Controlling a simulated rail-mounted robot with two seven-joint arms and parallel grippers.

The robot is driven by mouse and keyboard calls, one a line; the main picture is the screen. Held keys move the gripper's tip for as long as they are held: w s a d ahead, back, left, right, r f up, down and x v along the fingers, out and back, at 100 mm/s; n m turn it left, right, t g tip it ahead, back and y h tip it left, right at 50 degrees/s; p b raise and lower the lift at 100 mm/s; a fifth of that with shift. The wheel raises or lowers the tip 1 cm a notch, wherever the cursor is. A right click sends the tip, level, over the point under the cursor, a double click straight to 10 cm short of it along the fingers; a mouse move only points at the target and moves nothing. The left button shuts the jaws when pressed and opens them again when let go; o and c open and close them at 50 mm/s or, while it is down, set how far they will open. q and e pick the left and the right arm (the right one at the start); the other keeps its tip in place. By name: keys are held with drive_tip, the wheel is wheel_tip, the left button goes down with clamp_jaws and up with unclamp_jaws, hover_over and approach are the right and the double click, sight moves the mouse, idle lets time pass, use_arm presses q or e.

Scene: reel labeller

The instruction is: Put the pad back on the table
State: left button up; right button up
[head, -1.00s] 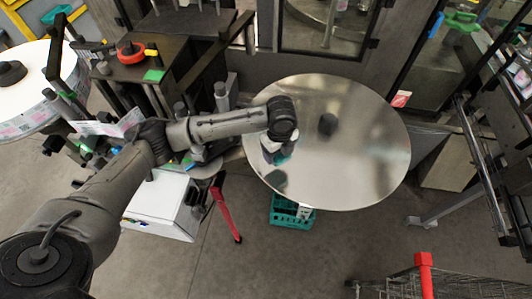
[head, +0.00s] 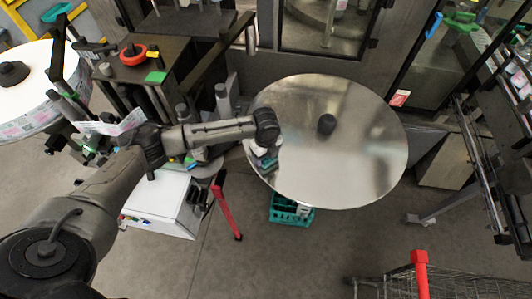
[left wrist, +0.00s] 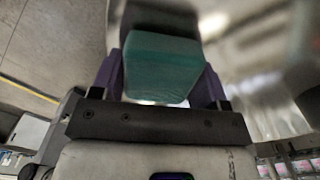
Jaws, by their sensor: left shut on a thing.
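The teal pad (left wrist: 162,66) is between the purple fingers of my left gripper (left wrist: 163,82) in the left wrist view. The gripper is shut on it. In the head view, my left gripper (head: 264,152) points down at the left edge of the round, shiny steel table (head: 345,160). The pad (head: 268,163) shows there only as a small teal patch below the gripper, close to the tabletop. I cannot tell whether it touches the surface. My right gripper is not in view.
A dark knob (head: 326,124) stands on the table; the rest of its top is clear. A teal crate (head: 291,211) is on the floor below. The labelling machine (head: 150,75) and a white box (head: 163,203) are at left. A red-handled cart (head: 420,270) is at lower right.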

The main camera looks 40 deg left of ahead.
use_arm(q)
drive_tip(key=shift+f, duration=0.1)
drive_tip(key=o, duration=1)
drive_tip(key=shift+c, duration=0.2)
